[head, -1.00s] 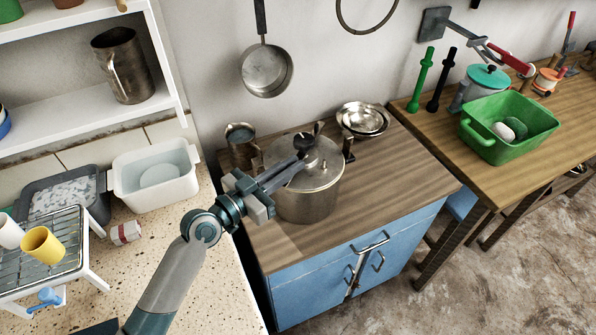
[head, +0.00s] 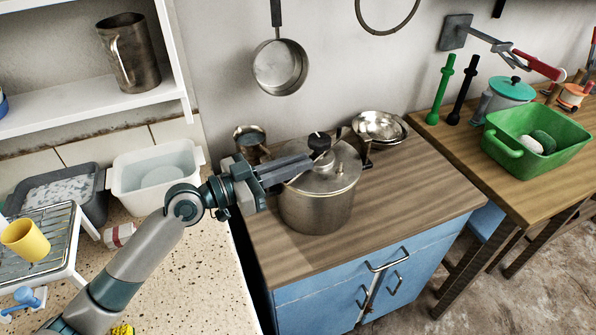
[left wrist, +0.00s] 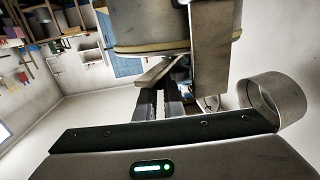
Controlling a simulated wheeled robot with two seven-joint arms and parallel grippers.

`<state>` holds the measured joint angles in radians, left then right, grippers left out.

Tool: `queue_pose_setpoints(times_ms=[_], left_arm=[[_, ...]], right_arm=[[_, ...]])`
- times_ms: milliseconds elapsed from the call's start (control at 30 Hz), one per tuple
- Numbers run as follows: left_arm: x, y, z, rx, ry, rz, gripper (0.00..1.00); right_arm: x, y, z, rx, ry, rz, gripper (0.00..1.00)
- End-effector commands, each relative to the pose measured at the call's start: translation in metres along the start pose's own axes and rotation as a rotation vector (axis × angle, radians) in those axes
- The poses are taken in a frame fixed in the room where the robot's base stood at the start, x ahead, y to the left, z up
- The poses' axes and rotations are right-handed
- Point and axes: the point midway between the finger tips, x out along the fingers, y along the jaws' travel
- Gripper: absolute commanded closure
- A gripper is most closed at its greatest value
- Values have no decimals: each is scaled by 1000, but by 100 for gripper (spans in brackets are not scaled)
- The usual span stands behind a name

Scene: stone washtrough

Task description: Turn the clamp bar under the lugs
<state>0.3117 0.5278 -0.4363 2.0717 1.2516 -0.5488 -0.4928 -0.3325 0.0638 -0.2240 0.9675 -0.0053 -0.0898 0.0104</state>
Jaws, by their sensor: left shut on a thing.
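A metal pot (head: 315,210) with a lid (head: 337,178) stands on the wood-topped blue cabinet. A black knob (head: 319,141) rises above the lid's middle. A dark lug (head: 361,148) stands at the lid's far right edge. My left gripper (head: 308,162) reaches across the lid from the left, just below the knob, and hides much of the clamp bar. In the left wrist view the gripper's dark fingers (left wrist: 160,103) are shut on the flat metal end of the clamp bar (left wrist: 154,71), beside the pot's yellowish rim ring (left wrist: 150,46). The left lug is hidden behind my gripper. My right gripper is out of view.
A metal mug (head: 250,140) and stacked metal bowls (head: 380,127) stand close behind the pot. A saucepan (head: 280,67) hangs on the wall above. The cabinet top (head: 420,200) is clear at the right and front. A green tub (head: 540,128) stands on the right-hand table.

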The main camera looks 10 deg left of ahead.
Motion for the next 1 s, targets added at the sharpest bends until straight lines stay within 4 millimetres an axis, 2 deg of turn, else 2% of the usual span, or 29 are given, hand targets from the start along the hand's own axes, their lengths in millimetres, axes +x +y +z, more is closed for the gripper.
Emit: queue_pose_setpoints(times_ms=[300, 333, 400, 1000], left_arm=[[0, 0, -1, 1, -1, 1, 100], [0, 0, -1, 1, -1, 1, 84], [0, 0, -1, 1, -1, 1, 73], [1, 0, -2, -2, -1, -9, 73]], right_arm=[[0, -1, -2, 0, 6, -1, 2], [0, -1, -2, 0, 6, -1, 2], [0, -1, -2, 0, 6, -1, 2], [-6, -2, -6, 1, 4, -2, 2]])
